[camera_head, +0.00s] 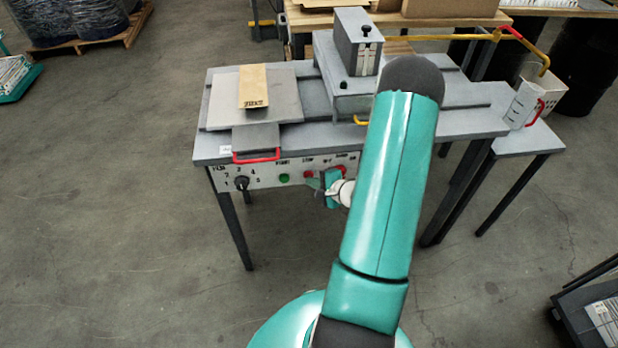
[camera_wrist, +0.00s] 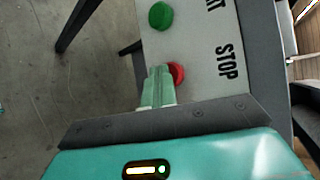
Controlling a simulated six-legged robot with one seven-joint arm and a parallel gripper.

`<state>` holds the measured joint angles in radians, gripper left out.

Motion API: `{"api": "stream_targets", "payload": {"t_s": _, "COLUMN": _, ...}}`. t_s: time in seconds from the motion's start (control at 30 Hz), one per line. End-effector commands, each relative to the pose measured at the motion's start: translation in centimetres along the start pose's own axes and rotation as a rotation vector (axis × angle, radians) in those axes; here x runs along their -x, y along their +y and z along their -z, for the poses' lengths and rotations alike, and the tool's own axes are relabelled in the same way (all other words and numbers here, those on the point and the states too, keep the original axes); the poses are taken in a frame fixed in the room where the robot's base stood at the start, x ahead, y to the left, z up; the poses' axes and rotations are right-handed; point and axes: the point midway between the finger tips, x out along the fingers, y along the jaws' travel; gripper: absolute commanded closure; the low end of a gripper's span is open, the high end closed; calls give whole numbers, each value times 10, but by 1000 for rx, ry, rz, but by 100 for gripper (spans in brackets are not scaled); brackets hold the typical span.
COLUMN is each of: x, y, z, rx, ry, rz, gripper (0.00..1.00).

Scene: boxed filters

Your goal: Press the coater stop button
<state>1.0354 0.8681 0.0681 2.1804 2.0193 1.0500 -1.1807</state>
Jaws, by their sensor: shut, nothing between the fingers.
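The coater's control panel (camera_head: 262,175) is on the front of the grey machine table. Its red stop button (camera_wrist: 178,72) sits beside the printed word STOP in the wrist view, and it also shows in the head view (camera_head: 308,174). My gripper (camera_wrist: 160,70) is shut and empty, its fingertips right at the stop button and covering part of it. I cannot tell whether the tips touch the button. In the head view my gripper (camera_head: 318,184) is in front of the panel, just right of the stop button.
A green button (camera_wrist: 160,16) is on the same panel; a black dial (camera_head: 241,183) is at its left end. Another red button (camera_head: 341,170) is right of my gripper. A red handle (camera_head: 256,157) juts from the table's front edge.

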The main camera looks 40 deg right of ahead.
Motion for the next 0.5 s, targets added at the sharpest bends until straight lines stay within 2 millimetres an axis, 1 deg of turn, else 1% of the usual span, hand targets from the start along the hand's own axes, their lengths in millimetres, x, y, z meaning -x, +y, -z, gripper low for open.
{"api": "stream_targets", "payload": {"t_s": 0.17, "x": 1, "y": 0, "z": 0, "rx": 0, "ry": 1, "rz": 1, "gripper": 100}}
{"api": "stream_targets", "payload": {"t_s": 0.5, "x": 12, "y": 8, "z": -9, "rx": 0, "ry": 0, "rz": 1, "gripper": 100}}
